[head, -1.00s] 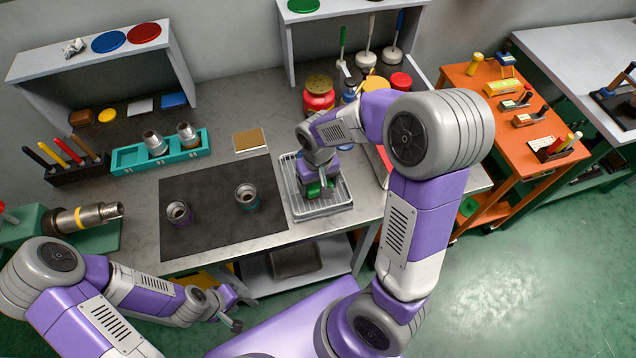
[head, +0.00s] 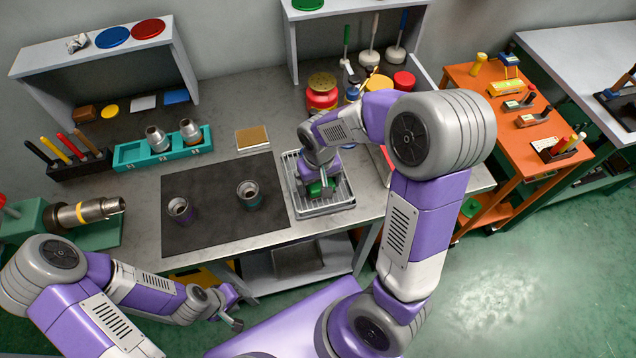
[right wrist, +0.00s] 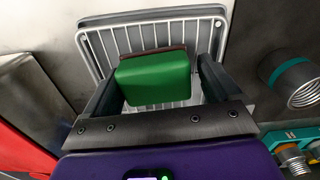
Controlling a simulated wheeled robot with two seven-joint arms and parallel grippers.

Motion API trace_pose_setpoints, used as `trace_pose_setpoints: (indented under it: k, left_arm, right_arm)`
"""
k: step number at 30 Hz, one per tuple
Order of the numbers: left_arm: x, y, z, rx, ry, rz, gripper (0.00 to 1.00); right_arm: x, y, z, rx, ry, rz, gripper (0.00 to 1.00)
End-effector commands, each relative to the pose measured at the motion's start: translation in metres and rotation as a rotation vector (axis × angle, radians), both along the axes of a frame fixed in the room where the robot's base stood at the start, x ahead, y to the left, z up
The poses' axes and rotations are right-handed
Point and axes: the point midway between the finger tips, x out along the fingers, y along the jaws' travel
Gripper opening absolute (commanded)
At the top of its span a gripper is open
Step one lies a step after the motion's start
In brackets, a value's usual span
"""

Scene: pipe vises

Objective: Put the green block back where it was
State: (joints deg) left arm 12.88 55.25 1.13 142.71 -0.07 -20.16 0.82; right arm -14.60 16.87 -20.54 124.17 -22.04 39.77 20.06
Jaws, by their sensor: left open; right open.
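The green block (head: 316,188) is in the wire rack tray (head: 345,205) to the right of the dark mat. In the right wrist view the green block (right wrist: 155,78) has a reddish-brown edge along its far side. My right gripper (head: 320,184) is low over the tray, and its open fingers stand on either side of the block. The block's underside is hidden. My left gripper (head: 232,308) is open and empty, low in front of the table.
Two grey pipe pieces (head: 180,209) (head: 249,194) stand on the dark mat (head: 215,228). A teal holder (head: 128,155) with two fittings is behind it. A tan pad (head: 252,138) lies behind the mat. Jars (head: 321,95) stand behind the tray. A green vise with a pipe (head: 90,212) is at left.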

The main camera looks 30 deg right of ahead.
Motion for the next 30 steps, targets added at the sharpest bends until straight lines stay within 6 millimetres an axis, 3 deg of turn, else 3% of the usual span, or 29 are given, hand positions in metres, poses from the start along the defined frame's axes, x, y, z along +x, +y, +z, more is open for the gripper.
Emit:
trace_pose_setpoints:
  k: [1, 5, 15, 19, 30]
  left_arm:
    - [0.000, 0.000, -0.001, 0.000, 0.000, 0.000, 0.43]
    - [0.000, 0.000, 0.003, 0.000, 0.000, 0.000, 0.43]
    - [0.000, 0.000, 0.022, 0.000, 0.000, 0.000, 0.43]
    - [0.000, 0.000, 0.025, 0.000, 0.000, 0.000, 0.43]
    - [0.000, 0.000, 0.026, 0.000, 0.000, 0.000, 0.43]
  right_arm:
    - [-0.006, -0.005, -0.008, -0.007, 0.021, -0.006, 1.00]
    - [-0.006, -0.005, -0.001, -0.008, 0.021, -0.006, 1.00]
    - [-0.011, -0.003, 0.059, -0.003, 0.011, -0.004, 1.00]
    - [-0.011, -0.003, 0.075, -0.004, 0.010, -0.004, 1.00]
    - [-0.011, -0.002, 0.081, -0.003, 0.011, -0.003, 1.00]
